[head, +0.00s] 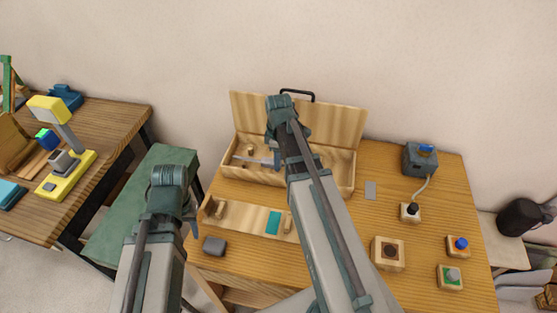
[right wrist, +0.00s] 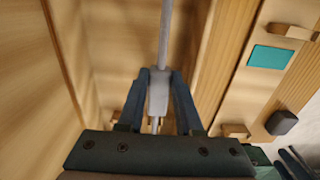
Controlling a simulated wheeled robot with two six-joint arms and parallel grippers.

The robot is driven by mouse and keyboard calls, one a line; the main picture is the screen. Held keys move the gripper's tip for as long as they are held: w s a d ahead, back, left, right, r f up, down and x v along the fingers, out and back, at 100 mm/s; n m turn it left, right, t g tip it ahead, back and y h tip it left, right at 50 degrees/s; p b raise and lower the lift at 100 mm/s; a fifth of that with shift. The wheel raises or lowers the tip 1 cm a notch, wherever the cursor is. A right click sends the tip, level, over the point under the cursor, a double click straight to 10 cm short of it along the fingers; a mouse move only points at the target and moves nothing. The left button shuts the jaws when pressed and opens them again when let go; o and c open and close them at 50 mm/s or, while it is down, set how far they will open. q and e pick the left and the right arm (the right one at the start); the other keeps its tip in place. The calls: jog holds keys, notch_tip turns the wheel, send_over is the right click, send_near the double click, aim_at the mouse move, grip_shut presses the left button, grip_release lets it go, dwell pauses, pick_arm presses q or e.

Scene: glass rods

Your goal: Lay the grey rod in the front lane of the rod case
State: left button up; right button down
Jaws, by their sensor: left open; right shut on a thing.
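The wooden rod case (head: 344,160) stands open at the back of the table, its lid raised against the wall side. The grey rod (head: 252,161) shows as a thin pale line within the case's outline, running left to right. My right gripper (right wrist: 158,92) is shut on the rod's thicker middle sleeve, and the rod (right wrist: 166,35) sticks out to both sides of the fingers. Case walls (right wrist: 213,65) run alongside the rod. Its height above the case floor cannot be told. My left gripper (head: 190,222) is open, left of the table's front part; its fingertips are mostly hidden.
A wooden rack (head: 240,215) with a teal patch lies before the case, with a dark grey block (head: 214,245) in front. At right are a grey device (head: 420,160), a plug block (head: 410,212), a holed block (head: 388,253) and button blocks (head: 457,246). A green bench (head: 150,190) is left.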

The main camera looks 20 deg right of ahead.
pick_arm(q)
jog(key=shift+f+b, duration=1)
pick_arm(e)
jog(key=shift+f, duration=1.05)
jog(key=c, duration=0.5)
grip_release()
pick_arm(q)
jog(key=shift+r, duration=0.1)
pick_arm(e)
jog(key=shift+r, duration=0.1)
pick_arm(q)
notch_tip(320, 180, up, 14)
jog(key=p, duration=1.4)
pick_arm(e)
notch_tip(320, 180, up, 14)
pick_arm(q)
jog(key=shift+f, duration=0.25)
pick_arm(e)
jog(key=shift+a+f, duration=0.1)
jog(key=shift+f, duration=0.1)
